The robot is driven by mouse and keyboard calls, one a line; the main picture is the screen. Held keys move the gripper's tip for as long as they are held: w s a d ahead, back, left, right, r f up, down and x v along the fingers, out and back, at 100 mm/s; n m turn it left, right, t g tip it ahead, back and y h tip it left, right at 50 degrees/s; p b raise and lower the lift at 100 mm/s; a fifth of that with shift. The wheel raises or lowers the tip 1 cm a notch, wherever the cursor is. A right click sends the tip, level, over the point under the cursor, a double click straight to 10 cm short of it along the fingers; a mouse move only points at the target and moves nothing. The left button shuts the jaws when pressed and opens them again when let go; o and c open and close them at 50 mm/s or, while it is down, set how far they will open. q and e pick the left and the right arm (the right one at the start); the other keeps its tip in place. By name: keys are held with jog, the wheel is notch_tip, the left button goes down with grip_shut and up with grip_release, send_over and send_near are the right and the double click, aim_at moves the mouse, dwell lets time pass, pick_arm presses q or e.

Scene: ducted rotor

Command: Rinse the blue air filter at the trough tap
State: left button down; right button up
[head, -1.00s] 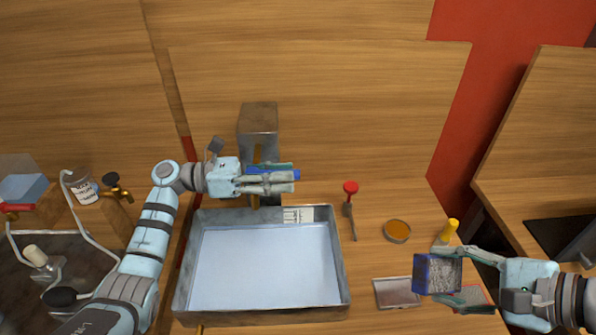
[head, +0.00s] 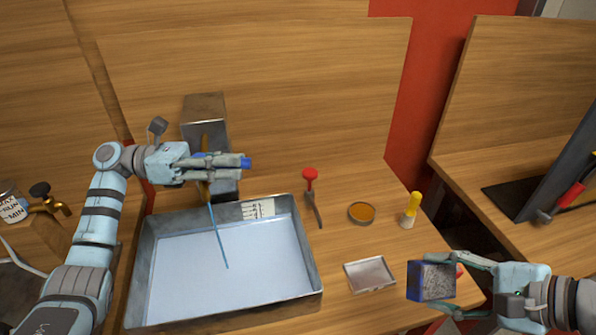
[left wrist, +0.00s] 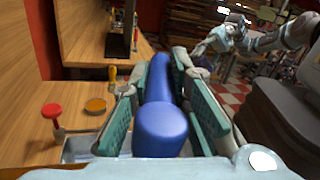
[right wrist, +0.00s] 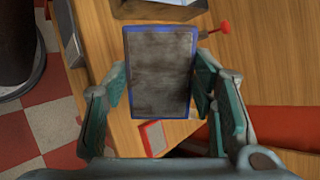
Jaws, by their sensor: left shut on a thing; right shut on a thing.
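The blue air filter (head: 428,282) is a block with a blue frame and a dirty grey face. My right gripper (head: 447,283) is shut on it, holding it right of the trough. Its grey face fills the middle of the right wrist view (right wrist: 158,75). My left gripper (head: 238,162) is shut on a blue tap handle (left wrist: 165,125), whose blue end shows past the fingers in the head view. A thin blue stream of water (head: 217,235) falls from the tap into the metal trough (head: 308,250). The tap's spout is partly hidden behind my left gripper.
A brass tap (head: 48,200) stands at the left. A grey post (head: 205,115) stands behind the trough.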

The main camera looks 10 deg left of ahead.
pick_arm(q)
jog(key=shift+f, duration=0.15)
jog(key=c, duration=1.5)
grip_release()
jog(key=a, duration=0.4)
jog(key=s+a, duration=0.1)
jog(key=a, duration=0.7)
jog(key=shift+s, duration=0.2)
jog(key=shift+d, duration=0.1)
